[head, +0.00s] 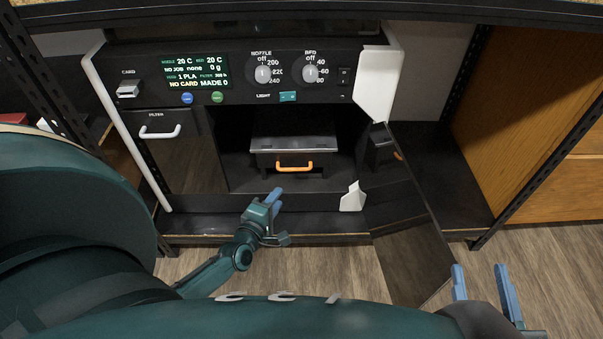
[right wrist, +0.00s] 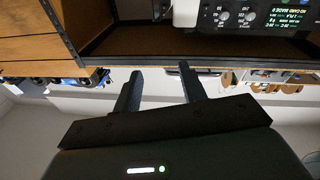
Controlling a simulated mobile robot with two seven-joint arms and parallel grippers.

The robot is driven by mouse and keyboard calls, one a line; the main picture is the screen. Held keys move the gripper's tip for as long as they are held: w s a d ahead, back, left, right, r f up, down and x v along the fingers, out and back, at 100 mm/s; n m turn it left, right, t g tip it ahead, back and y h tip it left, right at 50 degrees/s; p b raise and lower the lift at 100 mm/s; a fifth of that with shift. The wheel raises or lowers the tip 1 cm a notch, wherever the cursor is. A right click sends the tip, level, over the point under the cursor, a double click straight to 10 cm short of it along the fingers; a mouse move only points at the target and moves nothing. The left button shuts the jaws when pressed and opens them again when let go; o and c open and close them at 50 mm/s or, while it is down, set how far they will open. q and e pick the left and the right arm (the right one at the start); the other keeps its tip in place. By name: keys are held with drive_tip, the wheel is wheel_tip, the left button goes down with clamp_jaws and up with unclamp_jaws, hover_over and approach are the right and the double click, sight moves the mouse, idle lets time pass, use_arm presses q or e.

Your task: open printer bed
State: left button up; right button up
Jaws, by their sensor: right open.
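The printer (head: 230,55) is a black cabinet with white side trims. Its dark glass door (head: 405,235) hangs swung out to the right. Inside the open chamber sits the printer bed (head: 295,144), a grey plate on a dark drawer-like body with an orange handle (head: 294,163) in front. My left gripper (head: 274,200) is just in front of and below the handle, apart from it. Its blue fingertips overlap, so its opening is unclear. My right gripper (head: 480,268) is open and empty, at the lower right beyond the door. Its fingers also show in the right wrist view (right wrist: 160,72).
A filament door with a white handle (head: 160,132) is left of the chamber. Knobs (head: 264,74) and a display (head: 196,73) are above. The open door stands between my two grippers. A wooden cabinet (head: 530,90) is at right. The floor in front is clear.

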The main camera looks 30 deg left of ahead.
sight(295, 170)
use_arm(q)
drive_tip(key=shift+n, duration=0.4)
drive_tip(key=b+x, duration=0.1)
drive_tip(key=x, duration=0.3)
drive_tip(key=b+x, duration=0.2)
drive_tip(key=x, duration=0.3)
drive_tip(key=a+b+x, duration=0.1)
drive_tip(key=b+x, duration=0.1)
drive_tip(key=x, duration=0.2)
drive_tip(key=shift+f, duration=0.25)
drive_tip(key=shift+w+a+b, duration=0.1)
drive_tip(key=shift+w+b, duration=0.3)
drive_tip(key=shift+w, duration=0.1)
use_arm(e)
drive_tip(key=shift+w+a+r+t+y, duration=0.25)
drive_tip(key=shift+w+a+t+y, duration=0.25)
drive_tip(key=shift+y, duration=0.3)
use_arm(q)
drive_tip(key=shift+c, duration=0.5)
drive_tip(key=c, duration=0.6)
clamp_jaws()
use_arm(e)
drive_tip(key=shift+f+m, duration=0.15)
drive_tip(key=shift+m, duration=0.15)
